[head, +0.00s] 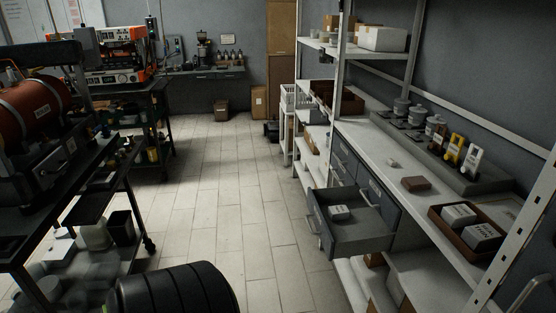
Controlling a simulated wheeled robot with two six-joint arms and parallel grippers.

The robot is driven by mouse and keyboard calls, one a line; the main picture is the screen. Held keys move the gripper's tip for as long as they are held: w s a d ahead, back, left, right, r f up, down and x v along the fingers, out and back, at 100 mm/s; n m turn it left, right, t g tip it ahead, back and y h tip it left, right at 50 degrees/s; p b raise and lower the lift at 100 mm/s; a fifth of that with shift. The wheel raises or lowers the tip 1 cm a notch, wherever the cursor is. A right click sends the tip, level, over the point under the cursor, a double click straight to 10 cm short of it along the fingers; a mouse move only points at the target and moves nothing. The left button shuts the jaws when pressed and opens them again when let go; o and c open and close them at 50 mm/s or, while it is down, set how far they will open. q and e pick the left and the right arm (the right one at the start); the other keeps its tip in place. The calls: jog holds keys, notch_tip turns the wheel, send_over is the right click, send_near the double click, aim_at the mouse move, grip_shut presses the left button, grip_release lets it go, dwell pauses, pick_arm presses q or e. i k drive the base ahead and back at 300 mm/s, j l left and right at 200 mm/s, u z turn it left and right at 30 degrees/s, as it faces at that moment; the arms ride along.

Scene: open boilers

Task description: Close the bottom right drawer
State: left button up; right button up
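The bottom right drawer (372,237) is pulled well out from the drawer unit under the right-hand worktop. It is grey, with its front panel and handle (313,241) facing the aisle on the left. A small light grey box (340,213) lies inside it. The other drawer fronts (345,158) of the unit, beside and above it, look shut. Neither of my grippers shows in the head view, so nothing is seen touching the drawer.
The tiled aisle (225,180) is clear to the left of the drawer. A black rack (130,190) with machines lines the left side. A white shelf post (515,225) stands at the right. A brown tray (437,228) with boxes sits on the worktop.

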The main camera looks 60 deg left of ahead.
aim_at(365, 232)
jog(key=u, duration=1.6)
